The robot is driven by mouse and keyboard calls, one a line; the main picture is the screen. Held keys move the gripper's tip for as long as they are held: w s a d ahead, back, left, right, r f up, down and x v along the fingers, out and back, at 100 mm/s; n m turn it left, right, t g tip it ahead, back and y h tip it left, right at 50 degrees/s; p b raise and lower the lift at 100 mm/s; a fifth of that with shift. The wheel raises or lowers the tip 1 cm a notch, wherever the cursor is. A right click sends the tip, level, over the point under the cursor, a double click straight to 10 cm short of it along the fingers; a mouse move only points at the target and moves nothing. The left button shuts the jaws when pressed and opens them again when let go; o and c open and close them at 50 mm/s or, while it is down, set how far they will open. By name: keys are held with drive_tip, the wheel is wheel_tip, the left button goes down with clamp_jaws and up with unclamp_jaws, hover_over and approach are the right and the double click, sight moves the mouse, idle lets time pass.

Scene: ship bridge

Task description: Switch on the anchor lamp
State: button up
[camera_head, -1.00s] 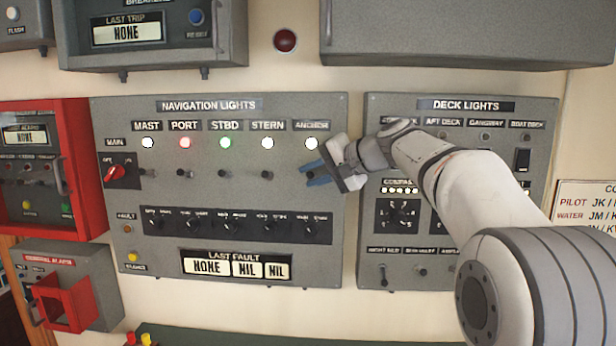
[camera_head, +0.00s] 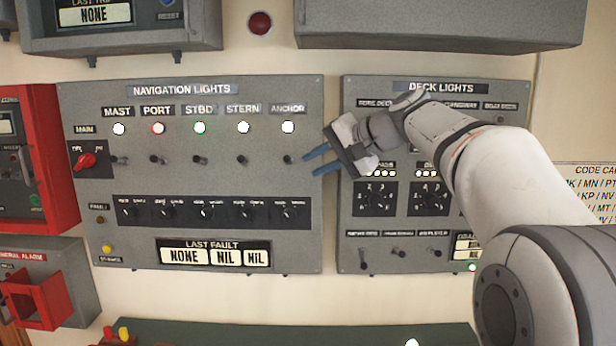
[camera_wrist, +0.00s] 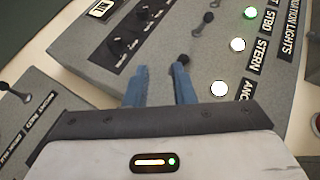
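The navigation lights panel (camera_head: 140,230) is a grey box on the wall. Its anchor lamp (camera_head: 288,127), under the "ANCHOR" label, is lit white, and it also shows in the wrist view (camera_wrist: 219,88). The anchor toggle switch (camera_head: 288,159) is below the lamp; its lever position is hard to read. My gripper (camera_head: 312,163) is just right of that switch, its blue fingers pointing left and apart, with nothing between them in the head view. In the wrist view the fingers (camera_wrist: 158,80) are also spread, and one tip is near a dark knob.
The mast, port, starboard and stern lamps (camera_head: 243,127) are lit too. The red main rotary switch (camera_head: 85,160) is at the left. The deck lights panel (camera_head: 360,250) lies behind my arm. A grey box (camera_head: 440,25) hangs above.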

drive_tip(key=s+d+f+n+g+h, duration=0.1)
drive_tip(key=s+d+f+h, duration=0.2)
drive_tip(key=s+f, duration=0.7)
drive_tip(key=s+d+f+n+g+h+b, duration=0.1)
drive_tip(key=s+d+f+h, duration=0.2)
drive_tip(key=s+f, duration=0.7)
drive_tip(key=s+d+f+n+g+h, duration=0.1)
drive_tip(key=s+d+f+h, duration=0.3)
drive_tip(key=s+f, duration=0.7)
drive_tip(key=shift+d+f+n+g+b, duration=0.35)
drive_tip(key=shift+d+f+n, duration=0.2)
drive_tip(key=shift+f, duration=0.1)
